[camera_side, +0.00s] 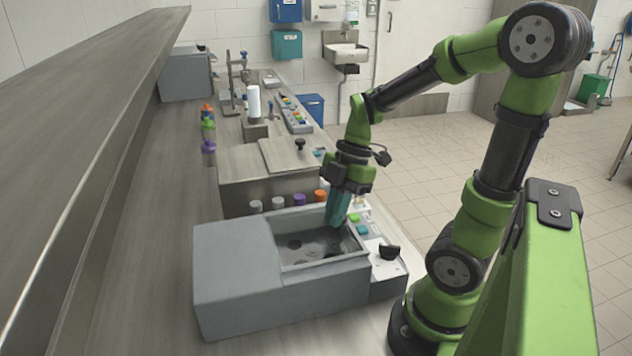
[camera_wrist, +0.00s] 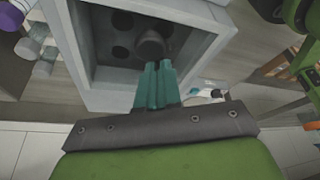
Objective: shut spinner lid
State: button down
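The spinner (camera_side: 235,310) is a grey box on the bench in the foreground of the side view. Its square well (camera_side: 305,247) is uncovered at the top right, with dark round holes inside. The wrist view shows the same well with a dark round hub (camera_wrist: 150,45). A raised flat grey cover (camera_side: 235,255) lies left of the well; I cannot tell if it is the lid. My gripper (camera_side: 336,222) points down at the well's far right corner, its teal fingers together and empty. The fingers (camera_wrist: 158,68) overlap the well's rim in the wrist view; contact is unclear.
Several capped tubes stand behind the spinner, including an orange-capped one (camera_side: 321,195) and a purple-capped one (camera_side: 299,199). A panel with a black knob (camera_side: 389,252) is at its right. Another grey bench machine (camera_side: 245,160) stands behind. A long shelf (camera_side: 85,120) runs along the left.

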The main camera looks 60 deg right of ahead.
jog(key=shift+s+d+f, duration=0.1)
jog(key=shift+s+d, duration=0.05)
jog(key=shift+d, duration=0.3)
jog(key=a, duration=0.1)
jog(key=w+a, duration=0.1)
jog(key=a, duration=0.2)
jog(key=shift+w+a+r, duration=0.15)
jog(key=shift+w+r, duration=0.05)
jog(key=shift+r, duration=0.2)
jog(key=v, duration=1)
jog(key=m+t+h, duration=0.2)
jog(key=m+t, duration=0.2)
jog(key=m, duration=1.2)
send_over(322, 241)
jog(key=a, duration=0.2)
jog(key=f, duration=0.1)
jog(key=a+m+t, duration=0.1)
jog(key=s+a+m+t, duration=0.1)
jog(key=a, duration=0.1)
jog(key=shift+a+r, duration=0.25)
jog(key=shift+a, duration=0.05)
